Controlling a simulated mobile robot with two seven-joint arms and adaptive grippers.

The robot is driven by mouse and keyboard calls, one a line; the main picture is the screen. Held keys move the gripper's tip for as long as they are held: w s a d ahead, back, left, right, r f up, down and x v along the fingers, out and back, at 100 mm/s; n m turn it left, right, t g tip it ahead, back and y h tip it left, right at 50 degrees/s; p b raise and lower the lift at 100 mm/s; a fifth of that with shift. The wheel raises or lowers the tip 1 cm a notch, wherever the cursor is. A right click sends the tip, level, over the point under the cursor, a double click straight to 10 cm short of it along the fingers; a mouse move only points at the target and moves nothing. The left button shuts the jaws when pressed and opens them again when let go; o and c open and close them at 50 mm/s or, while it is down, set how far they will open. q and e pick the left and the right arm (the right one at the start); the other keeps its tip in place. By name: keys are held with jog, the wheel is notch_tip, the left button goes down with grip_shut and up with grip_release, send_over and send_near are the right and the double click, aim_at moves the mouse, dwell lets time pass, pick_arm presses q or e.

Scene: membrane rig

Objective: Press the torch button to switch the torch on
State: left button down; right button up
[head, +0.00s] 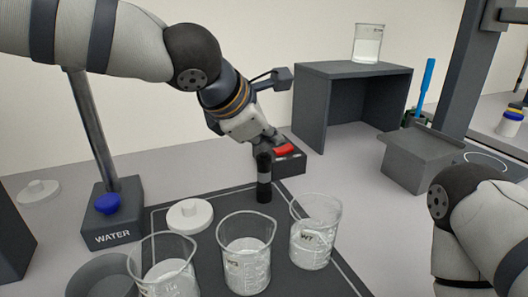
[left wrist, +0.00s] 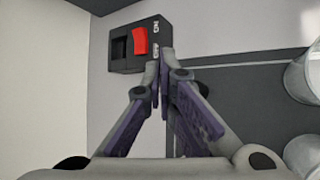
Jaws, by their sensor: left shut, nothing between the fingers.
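A slim black cylinder (head: 264,180), which looks like the torch, stands upright on the dark mat behind the beakers in the head view. No separate button can be made out on it. My left gripper (head: 266,143) is shut and empty, with its fingertips close to the cylinder's top; I cannot tell whether they touch it. In the left wrist view my shut left fingers (left wrist: 161,55) lie just below a black box (left wrist: 122,52) with a red switch (left wrist: 140,41). The cylinder cannot be made out there. The right gripper is out of view.
Three glass beakers (head: 245,262) stand at the front, with a white disc (head: 190,215) behind them. The WATER stand (head: 112,215) is at left. A dark bench (head: 310,105) bears another beaker (head: 368,44) at the back. A grey box (head: 420,160) is at right.

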aim_at(267, 155)
pick_arm(q)
jog(key=shift+f, duration=0.4)
jog(key=shift+r, duration=0.95)
jog(key=shift+r, duration=3)
